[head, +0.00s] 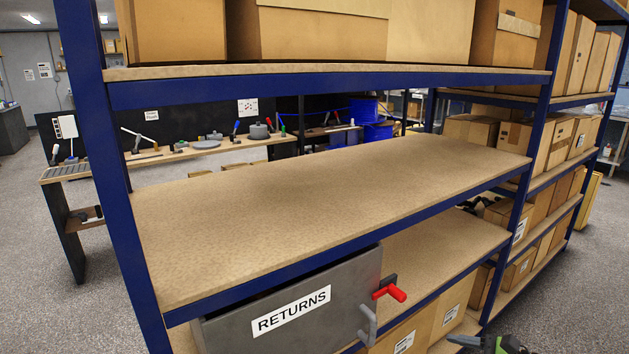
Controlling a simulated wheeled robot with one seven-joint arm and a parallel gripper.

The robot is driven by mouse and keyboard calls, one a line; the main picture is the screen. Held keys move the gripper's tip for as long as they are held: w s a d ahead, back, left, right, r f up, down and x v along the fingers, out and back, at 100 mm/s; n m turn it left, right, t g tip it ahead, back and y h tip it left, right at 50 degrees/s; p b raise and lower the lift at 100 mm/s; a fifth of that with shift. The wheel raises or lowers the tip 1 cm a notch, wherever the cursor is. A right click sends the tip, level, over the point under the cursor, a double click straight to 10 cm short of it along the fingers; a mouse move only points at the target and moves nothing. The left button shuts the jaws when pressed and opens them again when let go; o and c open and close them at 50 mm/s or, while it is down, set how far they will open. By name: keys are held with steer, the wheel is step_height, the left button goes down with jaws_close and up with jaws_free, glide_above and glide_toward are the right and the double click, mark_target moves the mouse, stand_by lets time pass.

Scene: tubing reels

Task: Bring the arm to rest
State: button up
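What looks like part of my gripper (490,342), a black, grey and green piece, shows at the bottom edge, right of centre. Most of it is cut off by the frame. I cannot tell whether its fingers are open or shut, or whether it holds anything. It appears in front of the lower part of the blue shelving rack (235,285). The rest of my arm is not visible.
The rack's middle shelf (330,190) is bare. A grey bin (230,333) labelled RETURNS sits below it, with a red-handled part (392,293) at its right end. Cardboard boxes (355,30) fill the top shelf. A workbench (190,155) stands behind; open floor lies left.

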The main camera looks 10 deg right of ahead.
steer(key=s+a+r+n+g+h+p, duration=0.1)
steer(key=a+r+n+g+h, duration=0.25)
steer(key=a+r+n, duration=0.55)
steer(key=s+a+r+n+g+h+p, duration=0.1)
steer(key=a+r+n+g+h+p, duration=0.2)
steer(key=a, duration=0.9)
steer(key=s+a+r+n+h, duration=0.1)
steer(key=s+a+r+n, duration=0.2)
steer(key=s+n, duration=0.2)
steer(key=s+a+r+n+t+h, duration=0.1)
steer(key=s+a+r+n, duration=0.2)
steer(key=s, duration=0.7)
steer(key=r+n, duration=0.1)
steer(key=n, duration=0.1)
steer(key=shift+s+n+p, duration=0.25)
steer(key=shift+n+p, duration=0.05)
steer(key=shift+p, duration=0.05)
